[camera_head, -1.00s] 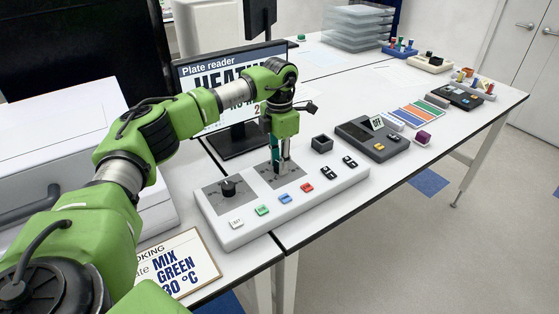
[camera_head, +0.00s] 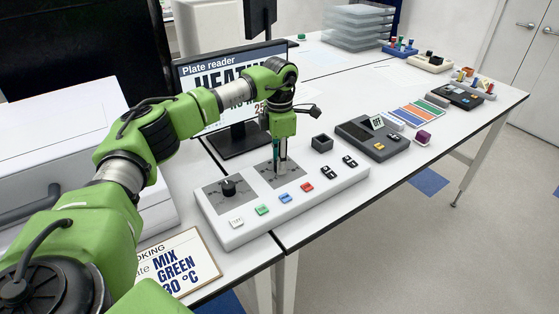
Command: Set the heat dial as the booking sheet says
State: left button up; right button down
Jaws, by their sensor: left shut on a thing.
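The white control panel (camera_head: 247,229) carries two dials on grey plates. The left black dial (camera_head: 229,187) is bare. My left gripper (camera_head: 281,168) points down at the right plate (camera_head: 267,180), shut on the heat dial, which its fingers hide. The booking sheet (camera_head: 195,246) lies at the front left; it reads "MIX GREEN" and a temperature ending in "0 °C", its first digit partly cut off by my arm. The plate reader screen (camera_head: 190,71) shows "HEATING" partly, with a number beginning "25", mostly hidden behind my arm. My right gripper is not in view.
The panel also has white, green, blue and red buttons (camera_head: 306,187) and black switches (camera_head: 349,161). A dark cup (camera_head: 321,143) and a dark grey device (camera_head: 372,138) stand to the right. A white instrument (camera_head: 70,150) stands at the left.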

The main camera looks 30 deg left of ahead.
pick_arm(q)
jog(key=o, duration=1.1)
notch_tip(320, 180, up, 12)
